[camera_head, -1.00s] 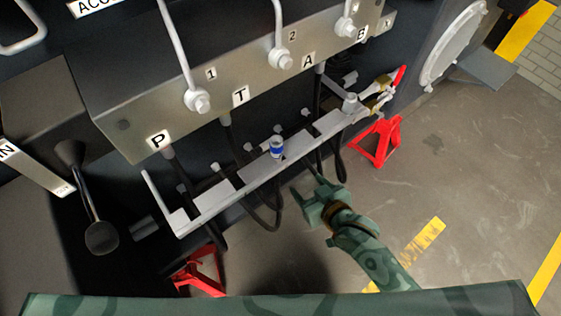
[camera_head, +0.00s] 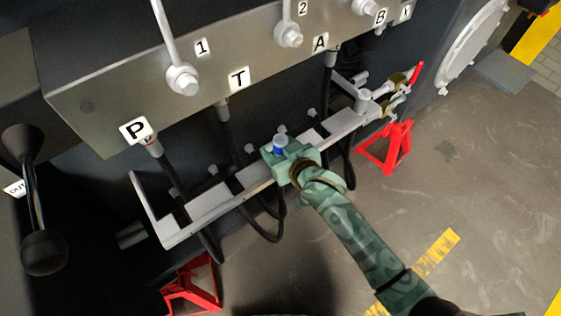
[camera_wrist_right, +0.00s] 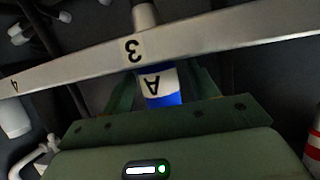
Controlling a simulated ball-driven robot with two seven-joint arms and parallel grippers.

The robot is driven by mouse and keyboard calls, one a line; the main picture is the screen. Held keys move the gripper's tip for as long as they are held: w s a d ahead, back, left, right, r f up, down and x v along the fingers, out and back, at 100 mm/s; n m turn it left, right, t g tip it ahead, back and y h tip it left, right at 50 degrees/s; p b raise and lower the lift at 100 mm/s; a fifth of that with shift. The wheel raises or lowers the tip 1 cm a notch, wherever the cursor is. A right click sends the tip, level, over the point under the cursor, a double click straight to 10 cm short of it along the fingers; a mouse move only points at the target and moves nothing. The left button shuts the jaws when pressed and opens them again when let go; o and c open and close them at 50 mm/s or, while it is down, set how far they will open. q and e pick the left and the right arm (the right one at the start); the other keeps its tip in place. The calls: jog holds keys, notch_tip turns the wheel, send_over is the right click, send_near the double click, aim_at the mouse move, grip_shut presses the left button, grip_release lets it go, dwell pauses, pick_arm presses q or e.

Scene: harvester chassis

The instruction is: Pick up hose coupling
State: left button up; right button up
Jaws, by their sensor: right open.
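The hose coupling (camera_head: 280,143) is a small silver cylinder with a blue band, standing at the grey rail (camera_head: 205,208). My right gripper (camera_head: 281,150) is at the rail with its jaws open and the coupling between them. In the right wrist view the coupling (camera_wrist_right: 160,83) shows a white label with "A" and a blue band, next to the rail's "3" mark (camera_wrist_right: 133,50). A green finger shows on each side of it. Whether the fingers touch it I cannot tell. My left gripper is not in view.
The manifold block (camera_head: 240,50) with labels P, T and A hangs above the rail, with dark hoses below. Red-handled valve parts (camera_head: 405,85) sit at the rail's right end. Red stands (camera_head: 390,145) are on the floor. The floor at the right is largely clear.

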jog(key=shift+w+a+f, duration=0.25)
jog(key=shift+w+a, duration=0.1)
jog(key=shift+w, duration=0.25)
grip_shut()
pick_arm(q)
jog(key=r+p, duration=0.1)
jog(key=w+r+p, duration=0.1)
jog(key=p, duration=0.1)
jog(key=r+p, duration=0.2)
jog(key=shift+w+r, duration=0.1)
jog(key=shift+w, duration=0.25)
pick_arm(e)
notch_tip(320, 180, up, 10)
jog(key=shift+r, duration=0.1)
